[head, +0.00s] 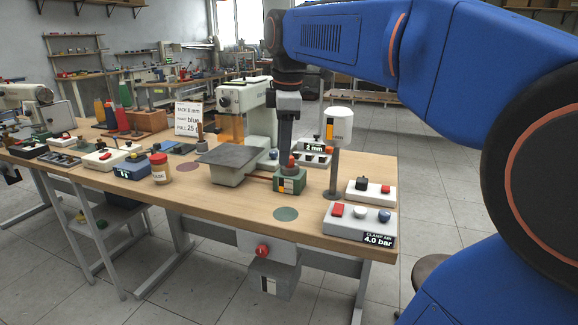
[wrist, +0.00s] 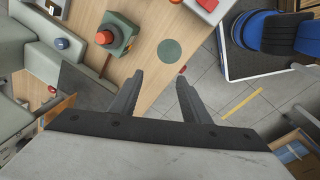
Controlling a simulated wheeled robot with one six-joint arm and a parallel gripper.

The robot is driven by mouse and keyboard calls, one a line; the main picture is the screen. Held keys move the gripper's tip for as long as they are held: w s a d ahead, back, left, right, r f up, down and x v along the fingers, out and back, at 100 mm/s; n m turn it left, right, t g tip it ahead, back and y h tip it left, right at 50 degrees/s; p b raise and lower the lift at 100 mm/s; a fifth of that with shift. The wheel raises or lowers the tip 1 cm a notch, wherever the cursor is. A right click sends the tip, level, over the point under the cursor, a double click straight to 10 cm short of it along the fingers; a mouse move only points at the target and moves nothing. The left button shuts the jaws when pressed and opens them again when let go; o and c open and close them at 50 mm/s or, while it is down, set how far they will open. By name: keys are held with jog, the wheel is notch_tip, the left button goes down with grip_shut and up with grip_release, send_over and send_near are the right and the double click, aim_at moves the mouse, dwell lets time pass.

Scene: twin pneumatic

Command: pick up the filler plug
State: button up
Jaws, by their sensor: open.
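An orange-red round plug (head: 292,160), which looks like the filler plug, sits upright on top of a small green box (head: 289,182) near the table's front edge. The plug also shows in the wrist view (wrist: 104,37), up and left of my fingers, on the green box (wrist: 117,32). My gripper (head: 287,146) points down close to the plug in the head view and partly covers the box's surroundings. In the wrist view my gripper (wrist: 160,74) is open, with nothing between its two dark fingers. I see no contact with the plug.
A dark post (head: 335,172) stands right of the green box. A grey-topped machine table (head: 232,160) is to its left. A button panel (head: 358,221) and a red-and-black switch box (head: 371,190) lie at the right. A green disc (head: 285,214) marks clear tabletop in front.

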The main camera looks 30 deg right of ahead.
jog(key=w+d+r+n+g, duration=0.2)
jog(key=w+d+r+n, duration=0.75)
jog(key=w, duration=0.25)
send_over(290, 165)
jog(key=f, duration=1.2)
jog(key=shift+w+d+f, duration=0.25)
jog(key=shift+w, duration=0.05)
jog(key=shift+w+f, duration=0.15)
jog(key=shift+f, duration=1.2)
jog(key=shift+w+f, duration=0.1)
jog(key=shift+f, duration=1.2)
grip_shut()
